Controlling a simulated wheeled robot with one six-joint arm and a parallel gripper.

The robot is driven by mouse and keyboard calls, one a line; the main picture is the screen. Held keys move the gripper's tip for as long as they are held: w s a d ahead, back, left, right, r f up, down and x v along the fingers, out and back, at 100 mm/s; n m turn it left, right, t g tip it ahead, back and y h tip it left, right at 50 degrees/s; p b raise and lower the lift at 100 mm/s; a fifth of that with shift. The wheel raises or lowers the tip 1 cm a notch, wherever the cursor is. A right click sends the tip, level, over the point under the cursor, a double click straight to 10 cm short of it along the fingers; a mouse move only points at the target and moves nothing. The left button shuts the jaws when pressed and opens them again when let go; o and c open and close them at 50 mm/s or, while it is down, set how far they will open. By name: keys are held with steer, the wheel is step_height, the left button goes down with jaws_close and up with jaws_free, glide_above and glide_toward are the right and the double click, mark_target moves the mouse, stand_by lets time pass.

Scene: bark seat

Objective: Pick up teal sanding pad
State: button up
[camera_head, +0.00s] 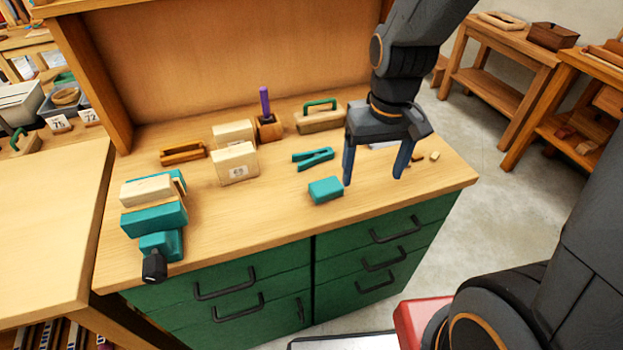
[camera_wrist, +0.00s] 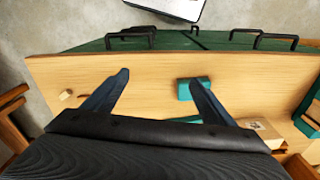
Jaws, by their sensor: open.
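The teal sanding pad (camera_head: 326,190) is a small block lying on the wooden bench top near its front edge. In the wrist view the sanding pad (camera_wrist: 184,90) shows beside one finger, which partly covers it. My gripper (camera_head: 376,178) is open and empty, to the right of the pad in the head view, with its fingers pointing down. In the wrist view my gripper (camera_wrist: 160,77) has its fingers spread wide over bare wood, and the pad lies at the right finger. I cannot tell how high the fingertips are above the bench.
A teal clamp (camera_head: 313,158) lies just behind the pad. Wooden blocks (camera_head: 236,166) stand to the left, and a teal vise (camera_head: 155,218) holding wood is at the far left. A holder with a purple-handled tool (camera_head: 266,112) stands behind. The bench front is mostly clear.

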mark_target(326, 185)
steer(key=w+a+n, duration=0.1)
steer(key=a, duration=0.2)
steer(key=w+a+p, duration=0.1)
steer(key=a, duration=0.2)
steer(key=w+a+r+n+p, duration=0.1)
steer(key=w+a, duration=0.1)
steer(key=a, duration=0.1)
steer(key=shift+w+n+g, duration=0.1)
steer(key=shift+n+g, duration=0.2)
steer(key=shift+a+f, duration=0.2)
steer(key=shift+f, duration=0.15)
steer(key=shift+d+f+p, duration=0.2)
steer(key=shift+f+p, duration=1.15)
steer(key=shift+f, duration=2.2)
steer(key=c, duration=1.1)
steer(key=shift+r, duration=0.1)
steer(key=shift+c, duration=0.2)
step_height(326, 185, up, 10)
steer(key=b, duration=0.2)
